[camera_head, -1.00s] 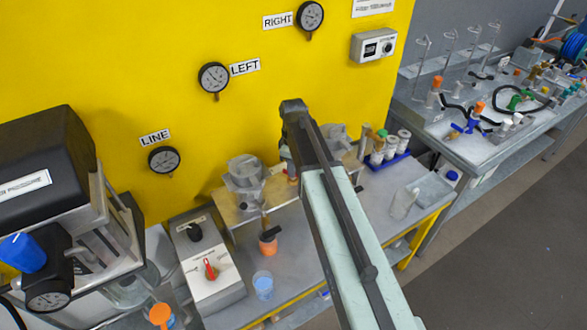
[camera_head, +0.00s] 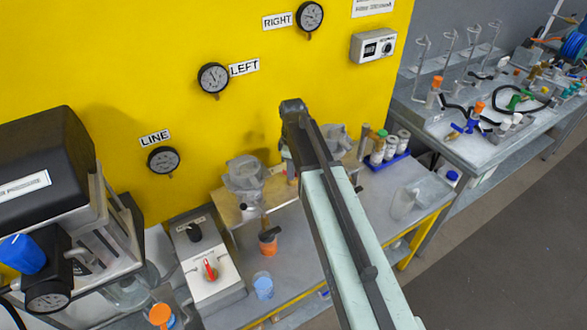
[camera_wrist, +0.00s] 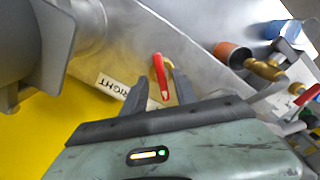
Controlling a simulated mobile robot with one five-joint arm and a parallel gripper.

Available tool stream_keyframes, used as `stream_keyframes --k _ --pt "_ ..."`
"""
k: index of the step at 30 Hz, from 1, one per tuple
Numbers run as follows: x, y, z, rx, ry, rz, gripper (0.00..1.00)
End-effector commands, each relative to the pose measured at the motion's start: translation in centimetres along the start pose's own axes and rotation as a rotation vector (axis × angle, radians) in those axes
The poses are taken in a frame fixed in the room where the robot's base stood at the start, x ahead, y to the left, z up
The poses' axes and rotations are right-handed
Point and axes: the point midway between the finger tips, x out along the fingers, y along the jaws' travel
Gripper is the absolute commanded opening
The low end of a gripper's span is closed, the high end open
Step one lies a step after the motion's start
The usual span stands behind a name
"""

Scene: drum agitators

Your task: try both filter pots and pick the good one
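Two grey metal filter pots stand on the yellow-edged bench in the head view: the left pot (camera_head: 246,174) in clear sight, the right pot (camera_head: 337,140) partly hidden behind my arm. In the wrist view a large grey metal body (camera_wrist: 85,25) fills the upper left, with a red valve lever (camera_wrist: 159,77) beside a label (camera_wrist: 112,86) that seems to read RIGHT. My gripper (camera_wrist: 160,85) has its two fingers apart, one on each side of the red lever. Contact cannot be told. The gauges are LINE (camera_head: 164,160), LEFT (camera_head: 213,78) and RIGHT (camera_head: 309,16); exact readings are too small.
A control box (camera_head: 208,265) with a black knob and a red handle stands left of the pots. An orange cup (camera_head: 268,246) and a blue cup (camera_head: 263,288) are near the front edge. Several jars (camera_head: 391,146) stand at the right. A cluttered bench (camera_head: 482,150) lies beyond.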

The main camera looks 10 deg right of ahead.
Motion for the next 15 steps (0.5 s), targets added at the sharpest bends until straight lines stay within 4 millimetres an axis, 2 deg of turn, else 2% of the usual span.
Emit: stream_keyframes --k 9,15 --pt "-0.3 -0.1 0.0 0.001 -0.001 -0.003 0.34" --pt "-2.8 -0.1 0.0 0.001 -0.001 -0.004 0.34"
